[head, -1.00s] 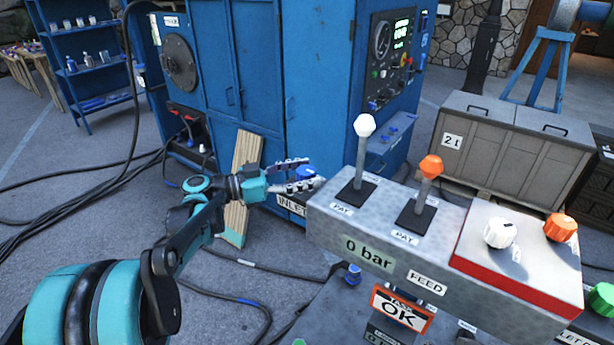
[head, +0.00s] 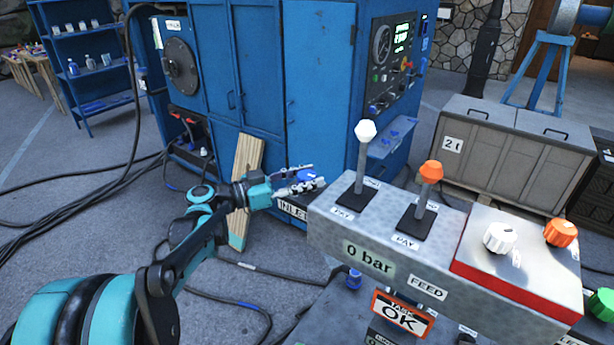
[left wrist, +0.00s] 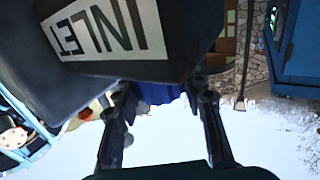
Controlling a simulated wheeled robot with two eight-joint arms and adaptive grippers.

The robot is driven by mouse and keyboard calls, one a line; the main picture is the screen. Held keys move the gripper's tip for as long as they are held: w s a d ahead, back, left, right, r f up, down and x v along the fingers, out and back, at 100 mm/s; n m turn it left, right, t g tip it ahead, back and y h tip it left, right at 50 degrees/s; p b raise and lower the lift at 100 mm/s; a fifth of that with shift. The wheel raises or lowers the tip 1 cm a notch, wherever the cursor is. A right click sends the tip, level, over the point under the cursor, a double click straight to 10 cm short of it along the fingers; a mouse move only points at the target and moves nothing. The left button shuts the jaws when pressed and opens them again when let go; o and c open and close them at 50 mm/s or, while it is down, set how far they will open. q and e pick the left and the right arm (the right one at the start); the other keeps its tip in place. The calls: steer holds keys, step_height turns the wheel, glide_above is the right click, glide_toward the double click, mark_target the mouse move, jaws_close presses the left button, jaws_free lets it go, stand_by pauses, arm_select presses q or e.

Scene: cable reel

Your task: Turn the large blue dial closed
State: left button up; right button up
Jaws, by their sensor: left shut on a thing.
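The blue dial (head: 307,174) sits on top of a dark box whose label reads INLET (head: 292,208), just left of the grey control console. My left gripper (head: 306,181) is shut on the blue dial, with one finger on each side of it. In the left wrist view the blue dial (left wrist: 158,94) shows between the two fingers (left wrist: 160,104), partly hidden by the dark INLET box (left wrist: 110,30). The right gripper is not in view.
The grey console (head: 330,218) carries a white-topped lever (head: 364,133), an orange-topped lever (head: 430,174), a white knob (head: 499,237) and an orange knob (head: 560,231). A wooden plank (head: 243,170) leans behind my left arm. Blue cabinets (head: 320,100) stand behind.

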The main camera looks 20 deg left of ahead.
arm_select(q)
steer(key=n+t+y+p, duration=0.1)
steer(key=n+t+y, duration=0.1)
steer(key=y, duration=0.1)
steer(key=n+t+y+p, duration=0.1)
steer(key=n+t+y, duration=0.1)
steer(key=shift+d+r+n+t+y, duration=0.1)
steer(key=shift+d+n+t+y, duration=0.05)
steer(key=shift+n+t+y, duration=0.2)
steer(key=shift+n+t+y+p, duration=0.8)
steer(key=shift+n+y, duration=0.75)
steer(key=shift+y, duration=1)
steer(key=o, duration=1.2)
